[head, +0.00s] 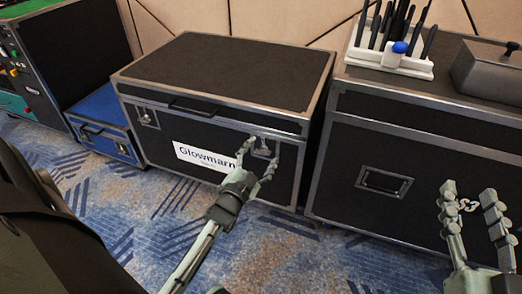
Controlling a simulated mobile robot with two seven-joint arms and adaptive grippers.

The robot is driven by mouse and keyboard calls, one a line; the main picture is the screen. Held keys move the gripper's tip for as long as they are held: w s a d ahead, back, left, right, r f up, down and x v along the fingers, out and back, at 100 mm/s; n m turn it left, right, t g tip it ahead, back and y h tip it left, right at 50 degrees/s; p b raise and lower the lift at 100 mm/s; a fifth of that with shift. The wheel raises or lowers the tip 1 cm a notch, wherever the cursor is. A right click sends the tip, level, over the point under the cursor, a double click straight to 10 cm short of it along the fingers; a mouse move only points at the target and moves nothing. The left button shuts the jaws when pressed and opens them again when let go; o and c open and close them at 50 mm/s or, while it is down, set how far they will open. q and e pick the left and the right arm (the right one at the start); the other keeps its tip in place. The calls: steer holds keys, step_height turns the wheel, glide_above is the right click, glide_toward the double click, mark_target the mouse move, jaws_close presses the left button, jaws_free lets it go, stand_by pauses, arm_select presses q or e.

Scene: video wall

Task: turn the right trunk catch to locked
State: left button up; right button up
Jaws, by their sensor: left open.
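The trunk (240,69) is a black case with metal edges and a white "Glowmarn" label, standing on the carpet with its lid down. Its right catch (264,147) is a small metal fitting on the front face, near the right end. My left gripper (259,156) is open in front of this catch, with one finger on each side of it in the picture. I cannot tell whether the fingers touch it, or which way the catch is turned. The left catch (148,117) shows uncovered. My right gripper (468,190) is open and empty at the right.
A second black case (350,150) stands to the right, behind my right gripper. It carries a white rack (388,62) of dark upright items and a grey box (490,70). A blue case (106,122) and a control panel (22,68) stand left. Patterned carpet is clear in front.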

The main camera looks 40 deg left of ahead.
mark_target(263, 151)
arm_select(q)
steer(key=s+f+n, duration=0.4)
steer(key=n, duration=0.5)
steer(key=w+a+n+b, duration=0.1)
steer(key=w+a, duration=0.1)
steer(key=w, duration=0.5)
steer(key=shift+a+f+y, duration=0.15)
steer(key=shift+f+y, duration=0.15)
steer(key=shift+y, duration=0.1)
arm_select(e)
steer(key=r, duration=0.1)
steer(key=r+t+y, duration=0.1)
steer(key=s+a+r+t, duration=0.1)
steer(key=shift+s+r, duration=0.1)
steer(key=shift+r, duration=0.3)
arm_select(q)
steer(key=shift+w, duration=0.1)
steer(key=shift+c, duration=0.3)
steer(key=c, duration=1.1)
steer(key=shift+m+p, duration=0.5)
steer(key=shift+m, duration=0.4)
arm_select(e)
steer(key=f+g, duration=0.1)
steer(key=w+d+f, duration=0.1)
steer(key=f, duration=0.1)
steer(key=f+g+h, duration=0.1)
steer(key=f, duration=0.1)
steer(key=shift+w+d+g, duration=0.2)
steer(key=shift+d+g, duration=0.05)
steer(key=shift+g, duration=0.05)
